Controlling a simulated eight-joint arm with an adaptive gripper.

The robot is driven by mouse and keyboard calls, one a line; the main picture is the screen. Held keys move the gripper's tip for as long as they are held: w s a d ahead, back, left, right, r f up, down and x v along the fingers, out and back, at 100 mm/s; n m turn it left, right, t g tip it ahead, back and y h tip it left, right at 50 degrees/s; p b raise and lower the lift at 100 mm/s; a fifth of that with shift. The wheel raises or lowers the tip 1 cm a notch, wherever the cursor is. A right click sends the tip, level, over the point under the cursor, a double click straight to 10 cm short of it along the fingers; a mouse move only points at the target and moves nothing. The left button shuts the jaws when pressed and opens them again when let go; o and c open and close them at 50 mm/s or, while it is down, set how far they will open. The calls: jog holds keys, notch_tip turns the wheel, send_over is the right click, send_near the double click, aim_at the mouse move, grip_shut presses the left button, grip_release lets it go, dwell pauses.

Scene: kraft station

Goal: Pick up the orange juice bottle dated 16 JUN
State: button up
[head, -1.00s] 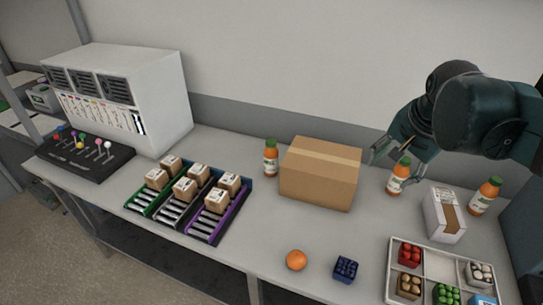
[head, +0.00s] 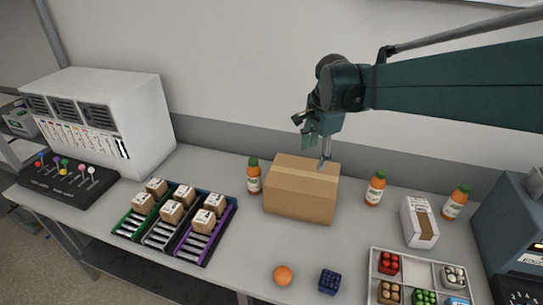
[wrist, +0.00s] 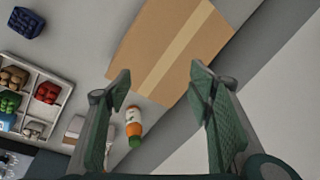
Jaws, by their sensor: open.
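Three orange juice bottles with green caps stand on the table in the head view: the left bottle (head: 254,177) beside the box's left side, the middle bottle (head: 375,189) right of the box, and the right bottle (head: 456,203) farther right. Their dates are too small to read. My gripper (head: 325,163) is above the cardboard box, pointing down, apart from every bottle. In the wrist view my gripper (wrist: 159,85) is open and empty, with the box below and one bottle (wrist: 134,128) between the fingers' lower parts, farther down.
The cardboard box (head: 300,193) stands at the back middle. A white carton (head: 419,222) stands between the middle and right bottles. An orange (head: 283,275), a blue berry box (head: 329,281) and a divided tray (head: 376,262) lie in front. Parcel racks (head: 205,244) are left.

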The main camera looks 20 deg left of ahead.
jog(key=w+a+f+m+g+p, duration=0.1)
jog(key=w+a+f+m+p, duration=0.2)
jog(key=a, duration=0.7)
jog(key=m+p, duration=0.2)
jog(key=p, duration=0.1)
send_over(254, 167)
jog(key=w+d, duration=0.2)
jog(key=d, duration=0.1)
notch_tip(254, 167, down, 5)
jog(key=shift+m+g+h, duration=0.3)
jog(key=shift+g+h, duration=0.2)
jog(key=shift+g, duration=0.1)
jog(key=a+f, duration=0.1)
jog(key=a, duration=0.1)
jog(key=a+f+p, duration=0.1)
jog(key=a+f, duration=0.1)
jog(key=shift+s, duration=0.15)
notch_tip(254, 167, down, 5)
jog(key=shift+d+r, duration=0.15)
jog(key=shift+r, duration=0.05)
jog(key=shift+f, duration=0.15)
jog(key=shift+f, duration=1.3)
jog(key=shift+s+f, duration=0.1)
jog(key=shift+f, duration=2.5)
